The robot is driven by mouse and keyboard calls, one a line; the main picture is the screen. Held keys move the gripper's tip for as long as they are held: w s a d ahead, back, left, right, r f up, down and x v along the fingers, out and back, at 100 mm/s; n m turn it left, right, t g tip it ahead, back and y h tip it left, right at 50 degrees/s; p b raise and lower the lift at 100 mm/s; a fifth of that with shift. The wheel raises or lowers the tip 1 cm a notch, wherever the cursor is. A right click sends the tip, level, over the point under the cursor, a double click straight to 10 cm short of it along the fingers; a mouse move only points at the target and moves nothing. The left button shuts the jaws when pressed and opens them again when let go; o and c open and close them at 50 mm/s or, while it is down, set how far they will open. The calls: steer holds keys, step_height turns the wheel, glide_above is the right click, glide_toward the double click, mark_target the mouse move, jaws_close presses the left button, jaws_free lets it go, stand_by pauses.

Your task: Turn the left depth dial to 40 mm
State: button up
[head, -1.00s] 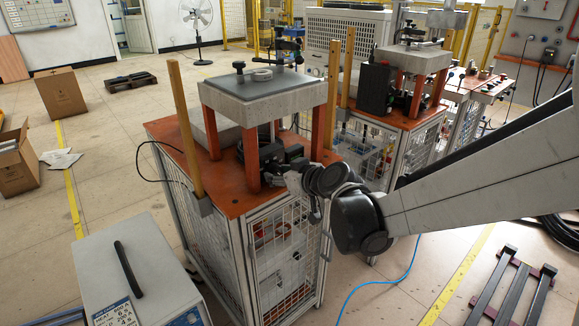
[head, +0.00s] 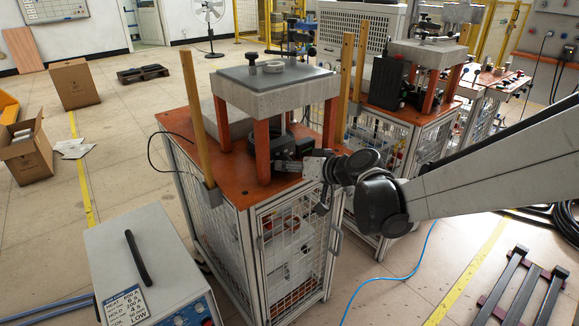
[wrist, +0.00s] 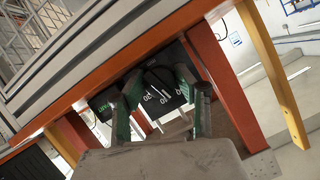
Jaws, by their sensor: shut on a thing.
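A dark dial (wrist: 158,78) sits in front of a black panel (wrist: 182,88) with white numbers and tick marks, under the slab of the orange-topped station. My gripper (wrist: 159,92) has one green-and-grey finger on each side of the dial and is shut on it. My fingers and wrist cover part of the scale. I cannot read the dial's setting or see a pointer. In the head view my gripper (head: 304,165) reaches in beside the station's front right leg, and the dial is hidden there.
Orange legs (head: 262,152) hold up the grey slab (head: 275,88) close around my gripper. Wooden posts (head: 193,115) stand at the station's sides. A grey power unit (head: 150,265) stands at front left. A second station (head: 415,100) is behind to the right.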

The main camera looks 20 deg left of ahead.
steer(key=o, duration=1.1)
steer(key=shift+o, duration=0.2)
steer(key=v, duration=1.2)
